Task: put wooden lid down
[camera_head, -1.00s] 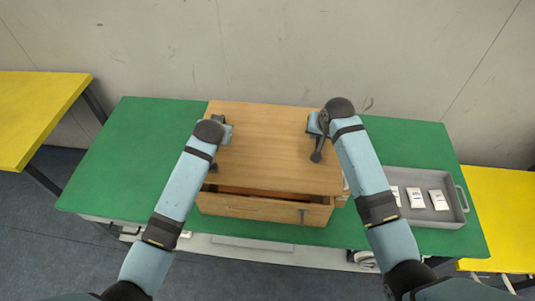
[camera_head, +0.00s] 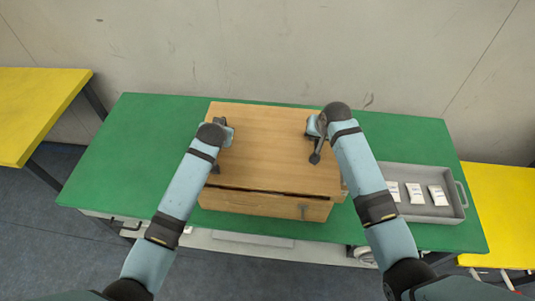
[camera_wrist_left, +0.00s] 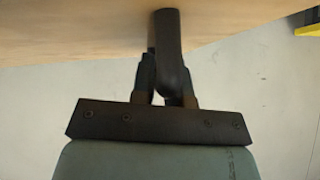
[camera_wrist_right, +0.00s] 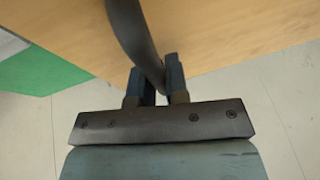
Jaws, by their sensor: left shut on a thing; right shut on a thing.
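The wooden lid (camera_head: 270,150) lies over the wooden box (camera_head: 262,204) on the green table, with a thin dark gap along the front edge. It also fills the top of the left wrist view (camera_wrist_left: 70,22) and the right wrist view (camera_wrist_right: 220,30). My left gripper (camera_wrist_left: 168,85) is shut on the dark left handle (camera_wrist_left: 170,50) of the lid. My right gripper (camera_wrist_right: 155,80) is shut on the dark right handle (camera_wrist_right: 133,32). In the head view both grippers are partly hidden by my wrists. The box's inside is hidden.
A grey tray (camera_head: 455,209) with several small white boxes (camera_head: 413,195) stands right of the wooden box. The green table (camera_head: 135,160) is bare at left. Yellow tables (camera_head: 35,105) stand at both sides, and a wall rises behind.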

